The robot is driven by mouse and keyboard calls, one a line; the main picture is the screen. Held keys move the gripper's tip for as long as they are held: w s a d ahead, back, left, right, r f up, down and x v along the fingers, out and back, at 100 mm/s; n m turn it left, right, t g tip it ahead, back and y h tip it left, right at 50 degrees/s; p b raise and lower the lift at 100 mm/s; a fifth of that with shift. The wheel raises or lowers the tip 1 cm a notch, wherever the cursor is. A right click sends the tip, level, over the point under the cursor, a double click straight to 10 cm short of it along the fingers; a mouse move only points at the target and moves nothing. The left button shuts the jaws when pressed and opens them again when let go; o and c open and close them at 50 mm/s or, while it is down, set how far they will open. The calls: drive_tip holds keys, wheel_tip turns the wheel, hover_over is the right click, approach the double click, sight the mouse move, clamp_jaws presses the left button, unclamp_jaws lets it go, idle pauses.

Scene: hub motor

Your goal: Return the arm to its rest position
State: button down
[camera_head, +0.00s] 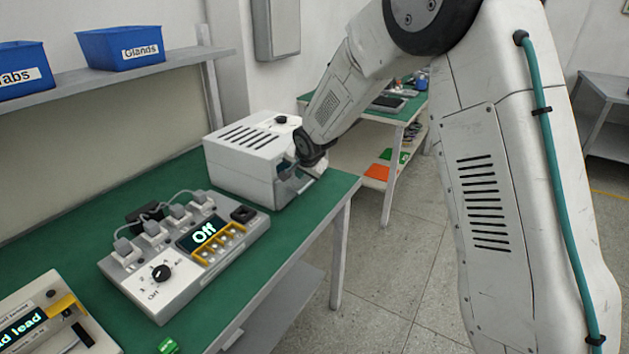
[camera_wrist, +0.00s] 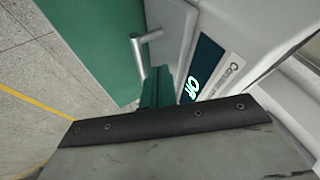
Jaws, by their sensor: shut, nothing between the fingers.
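My arm reaches across the right of the head view down to a white slotted box on the green bench. My gripper (camera_head: 305,172) is at the front of that white box (camera_head: 240,158), partly hidden by my wrist. In the wrist view my gripper's dark green fingers (camera_wrist: 157,85) are together with nothing between them. They are close beside a metal bar handle (camera_wrist: 138,55) on the box's front. I cannot tell whether they touch it. A lit display (camera_wrist: 201,68) on the box front is to the right of the fingers.
On the green bench (camera_head: 180,180), a control unit (camera_head: 185,250) with a knob, plugs and an "Off" display stands left of the box. A yellow-trimmed device (camera_head: 50,315) is at lower left. Blue bins (camera_head: 120,45) sit on a shelf above. Open floor (camera_head: 390,280) lies right of the bench.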

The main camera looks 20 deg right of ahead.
drive_tip(key=s+d+r+n+g, duration=0.2)
drive_tip(key=s+r, duration=0.3)
drive_tip(key=s, duration=1.1)
drive_tip(key=s+d+r+n+g, duration=0.2)
drive_tip(key=s+r, duration=0.4)
drive_tip(key=s, duration=1.1)
drive_tip(key=s+d+r+n+g, duration=0.2)
drive_tip(key=s+d+r+n, duration=0.2)
drive_tip(key=s, duration=1.3)
drive_tip(key=shift+d+r+h, duration=0.3)
drive_tip(key=shift+d+r, duration=0.15)
drive_tip(key=shift+r, duration=0.2)
